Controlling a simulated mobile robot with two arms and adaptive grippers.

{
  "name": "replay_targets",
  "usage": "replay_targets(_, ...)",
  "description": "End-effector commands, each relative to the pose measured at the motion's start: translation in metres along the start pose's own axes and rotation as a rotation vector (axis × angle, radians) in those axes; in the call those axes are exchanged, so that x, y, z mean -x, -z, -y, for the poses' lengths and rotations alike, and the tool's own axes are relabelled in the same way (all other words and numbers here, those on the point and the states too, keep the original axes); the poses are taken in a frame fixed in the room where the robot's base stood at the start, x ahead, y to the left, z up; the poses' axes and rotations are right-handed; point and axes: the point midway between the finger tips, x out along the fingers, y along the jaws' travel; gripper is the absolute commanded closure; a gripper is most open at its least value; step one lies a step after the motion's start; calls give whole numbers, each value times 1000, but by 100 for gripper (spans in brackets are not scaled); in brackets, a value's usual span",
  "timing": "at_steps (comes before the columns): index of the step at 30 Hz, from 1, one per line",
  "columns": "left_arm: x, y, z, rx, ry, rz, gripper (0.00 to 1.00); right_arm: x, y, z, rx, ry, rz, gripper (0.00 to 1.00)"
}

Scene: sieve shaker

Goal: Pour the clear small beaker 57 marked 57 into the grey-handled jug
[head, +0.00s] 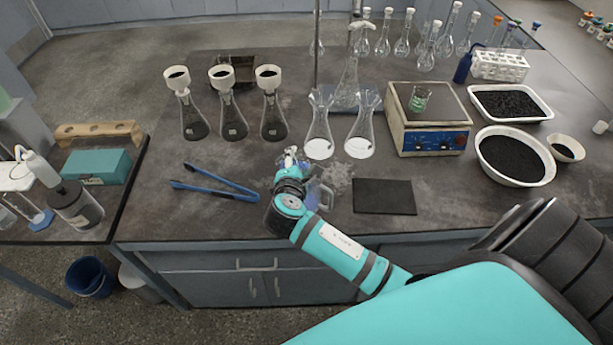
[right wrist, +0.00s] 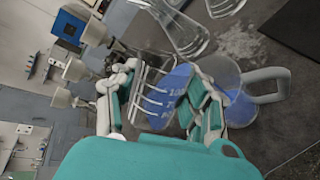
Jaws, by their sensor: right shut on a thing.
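My right gripper (head: 290,158) is shut on a clear small beaker (right wrist: 155,95) with white graduation lines and blue liquid in it. In the right wrist view the beaker lies tilted between the fingers, its blue liquid towards the jug side; a number 57 cannot be read. The grey-handled jug (right wrist: 268,86) is clear, stands close beside the fingers and shows blue liquid low inside. In the head view the jug (head: 322,197) is partly hidden behind my right wrist, and the beaker is mostly hidden. Whether liquid is flowing cannot be told. My left gripper is out of view.
Two clear flasks (head: 318,135) stand just behind the jug. Blue tongs (head: 214,190) lie to the left, a black mat (head: 384,197) to the right. A balance (head: 430,125) carries a beaker with green contents. Several funnel-topped flasks (head: 232,120) stand at back left.

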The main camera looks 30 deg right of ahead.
Motion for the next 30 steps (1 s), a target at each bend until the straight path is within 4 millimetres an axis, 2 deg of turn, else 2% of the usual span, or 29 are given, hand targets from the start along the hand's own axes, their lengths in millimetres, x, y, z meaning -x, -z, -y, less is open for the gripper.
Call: replay_targets(30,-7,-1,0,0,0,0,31,0,-3,-2,-58,-1,-23,89)
